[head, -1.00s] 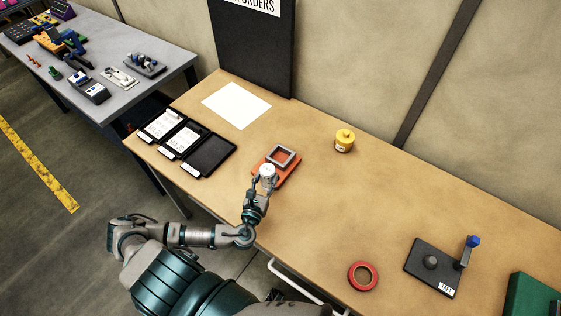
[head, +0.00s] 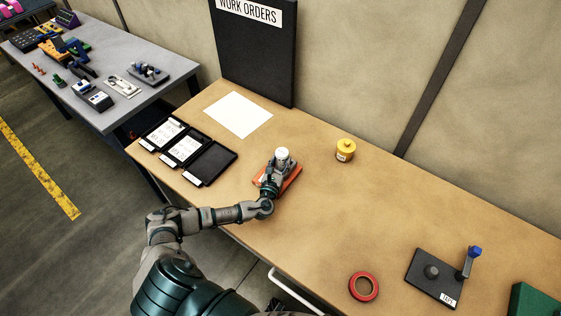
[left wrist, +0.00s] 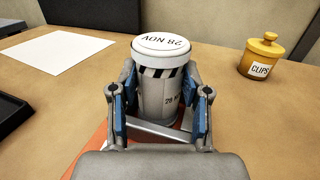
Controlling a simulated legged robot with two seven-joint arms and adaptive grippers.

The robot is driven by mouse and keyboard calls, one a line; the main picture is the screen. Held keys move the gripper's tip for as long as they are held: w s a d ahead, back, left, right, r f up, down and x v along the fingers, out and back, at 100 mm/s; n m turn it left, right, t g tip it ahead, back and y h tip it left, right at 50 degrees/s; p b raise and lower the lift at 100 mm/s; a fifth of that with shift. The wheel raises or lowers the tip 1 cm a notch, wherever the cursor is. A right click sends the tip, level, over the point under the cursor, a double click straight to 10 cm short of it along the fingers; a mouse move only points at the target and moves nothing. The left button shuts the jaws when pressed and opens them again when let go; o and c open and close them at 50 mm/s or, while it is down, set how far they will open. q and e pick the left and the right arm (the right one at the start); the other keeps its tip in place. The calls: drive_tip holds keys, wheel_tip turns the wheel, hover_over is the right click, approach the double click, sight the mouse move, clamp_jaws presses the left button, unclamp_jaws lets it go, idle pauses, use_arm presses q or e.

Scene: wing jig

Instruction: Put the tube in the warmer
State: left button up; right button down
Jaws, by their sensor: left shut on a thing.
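The tube (left wrist: 158,92) is a white and grey cylinder with a white lid reading "28 NOV". In the head view the tube (head: 282,154) stands upright above the orange warmer. My left gripper (left wrist: 160,105) is shut on the tube, with blue pads on either side of it. In the head view my left gripper (head: 272,177) is over the warmer. The warmer (head: 291,178) is an orange base with a grey square frame, largely hidden by the gripper and tube. Whether the tube's bottom touches it cannot be told. My right gripper is not in view.
A yellow jar (head: 346,150) labelled "CLIPS" stands to the right of the warmer. Black trays (head: 212,163) and a white sheet (head: 238,114) lie to the left. A red tape ring (head: 363,286) and a black tape stand (head: 433,279) are at the front right.

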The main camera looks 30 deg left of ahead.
use_arm(q)
drive_tip(key=o, duration=1.4)
drive_tip(key=shift+c, duration=0.2)
drive_tip(key=v, duration=1.2)
drive_tip(key=shift+s, duration=0.1)
